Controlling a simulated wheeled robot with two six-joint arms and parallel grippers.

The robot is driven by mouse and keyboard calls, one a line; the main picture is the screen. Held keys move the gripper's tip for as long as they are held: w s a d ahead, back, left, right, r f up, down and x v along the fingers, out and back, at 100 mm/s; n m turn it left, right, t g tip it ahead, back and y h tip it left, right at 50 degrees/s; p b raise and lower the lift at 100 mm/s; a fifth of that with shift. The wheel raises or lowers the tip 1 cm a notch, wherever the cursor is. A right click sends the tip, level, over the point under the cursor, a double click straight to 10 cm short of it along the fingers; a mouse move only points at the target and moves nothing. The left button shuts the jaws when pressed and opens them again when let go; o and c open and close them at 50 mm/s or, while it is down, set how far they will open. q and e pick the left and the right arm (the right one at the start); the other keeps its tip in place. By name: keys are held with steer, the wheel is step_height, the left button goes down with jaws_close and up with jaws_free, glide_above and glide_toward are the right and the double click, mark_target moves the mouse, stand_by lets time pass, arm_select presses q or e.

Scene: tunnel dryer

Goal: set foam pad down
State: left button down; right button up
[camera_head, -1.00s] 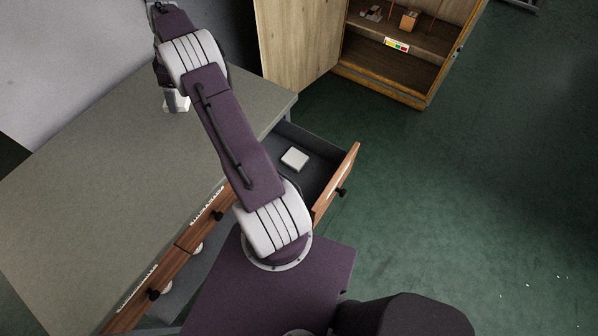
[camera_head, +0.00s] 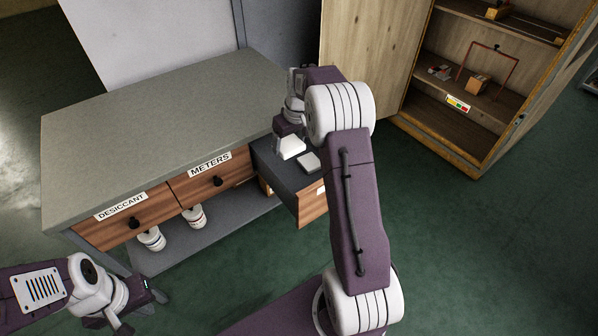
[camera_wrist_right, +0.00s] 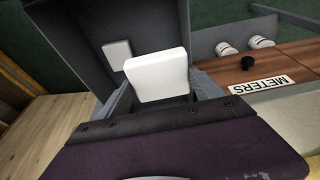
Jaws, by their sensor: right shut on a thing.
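My right gripper (camera_head: 288,130) is shut on a white foam pad (camera_head: 291,148), which hangs from it over the open drawer (camera_head: 272,170). In the right wrist view the pad (camera_wrist_right: 157,76) is between the two grey fingers (camera_wrist_right: 158,96). A second flat white pad (camera_head: 308,161) lies on the dark drawer floor, apart from the held one; it also shows in the right wrist view (camera_wrist_right: 118,50). The height of the held pad above the drawer floor is hard to tell. My left gripper (camera_head: 138,312) is low at the left, empty, with its fingers apart.
The grey bench (camera_head: 160,115) has closed drawers labelled DESICCANT (camera_head: 132,222) and METERS (camera_head: 215,183). White round items (camera_head: 152,239) stand on the shelf below. An open wooden cabinet (camera_head: 470,100) stands at the back right. Green floor is clear at the right.

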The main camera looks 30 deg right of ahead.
steer(key=b, duration=0.4)
glide_above(289, 183)
steer(key=f, duration=0.9)
steer(key=s+f, duration=0.1)
steer(key=f, duration=0.4)
steer(key=shift+d, duration=0.1)
step_height(289, 183, down, 4)
steer(key=shift+r+b, duration=0.15)
steer(key=shift+b, duration=0.25)
steer(key=shift+w, duration=0.1)
steer(key=shift+f, duration=0.2)
steer(key=o, duration=1.2)
